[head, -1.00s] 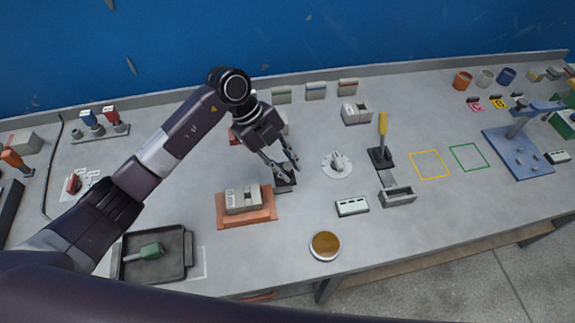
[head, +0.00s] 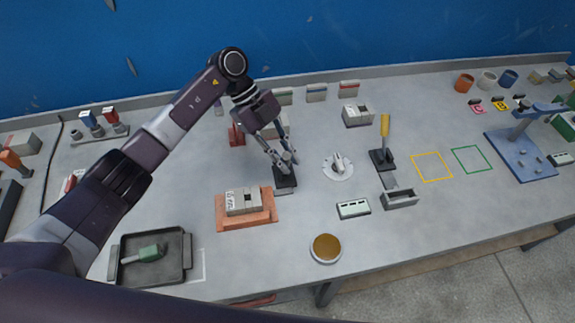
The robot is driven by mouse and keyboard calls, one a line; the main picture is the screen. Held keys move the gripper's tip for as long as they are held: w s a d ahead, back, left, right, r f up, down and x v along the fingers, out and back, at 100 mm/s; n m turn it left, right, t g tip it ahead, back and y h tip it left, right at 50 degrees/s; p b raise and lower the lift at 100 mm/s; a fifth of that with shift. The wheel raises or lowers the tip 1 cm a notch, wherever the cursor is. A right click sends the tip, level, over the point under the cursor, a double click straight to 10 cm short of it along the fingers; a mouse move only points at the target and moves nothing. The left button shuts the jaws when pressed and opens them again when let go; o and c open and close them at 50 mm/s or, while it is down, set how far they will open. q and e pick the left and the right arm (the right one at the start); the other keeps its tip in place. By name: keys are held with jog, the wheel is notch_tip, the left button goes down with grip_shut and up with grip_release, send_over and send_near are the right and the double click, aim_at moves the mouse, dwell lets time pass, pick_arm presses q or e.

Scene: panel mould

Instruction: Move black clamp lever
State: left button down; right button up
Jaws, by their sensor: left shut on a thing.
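The black clamp (head: 286,180) stands on the grey bench, to the right of the orange block. Its lever is mostly hidden by the fingers. My left gripper (head: 285,163) reaches down from the upper left, its fingers shut around the lever just above the black base. My right gripper is not in view.
An orange block (head: 262,217) carries a grey mould piece (head: 243,201) just left of the clamp. A white disc with a knob (head: 338,167) and a yellow-handled lever (head: 384,127) stand to the right. A black tray (head: 176,269) holds a green-handled tool (head: 150,252).

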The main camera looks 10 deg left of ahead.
pick_arm(q)
jog(key=shift+w+a+f+g+b, duration=0.15)
jog(key=shift+w+g+b, duration=0.3)
jog(key=shift+b, duration=0.2)
jog(key=w+g+h+b, duration=0.1)
jog(key=b, duration=0.2)
jog(key=shift+w+a+n+b, duration=0.2)
jog(key=shift+n+b, duration=0.1)
jog(key=shift+b, duration=0.05)
jog(key=shift+w+a+r+g+b, duration=0.1)
jog(key=shift+w+r+g+b, duration=0.15)
jog(key=shift+b, duration=0.5)
jog(key=shift+r, duration=0.1)
jog(key=c, duration=1.8)
grip_release()
jog(key=shift+r, duration=0.1)
notch_tip(320, 180, up, 10)
jog(key=shift+f, duration=0.1)
jog(key=shift+c, duration=0.5)
